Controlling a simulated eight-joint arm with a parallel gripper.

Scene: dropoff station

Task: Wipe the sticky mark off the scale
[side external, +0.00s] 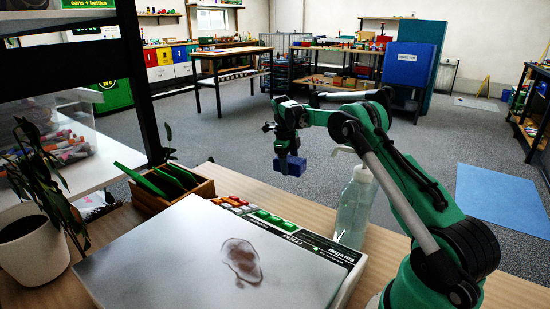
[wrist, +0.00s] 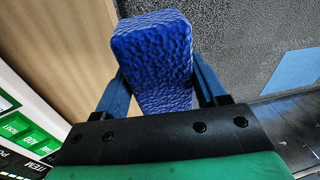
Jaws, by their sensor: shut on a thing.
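The scale (side external: 165,265) lies on the wooden counter, with a pale flat top and a keypad panel along its far right edge. A brown sticky mark (side external: 242,261) shows on the right part of its top. My gripper (side external: 290,158) is shut on a blue sponge (side external: 291,166) and holds it in the air beyond the scale, apart from the mark. In the wrist view the textured blue sponge (wrist: 153,60) sits between the two fingers. The scale's panel (wrist: 25,135) shows at the left edge there; the mark is out of that view.
A clear spray bottle (side external: 354,208) stands right of the scale, close to my arm. A wooden box with green cards (side external: 182,194) stands behind the scale at left. A potted plant (side external: 32,243) and a clear bin of markers (side external: 55,140) are at far left.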

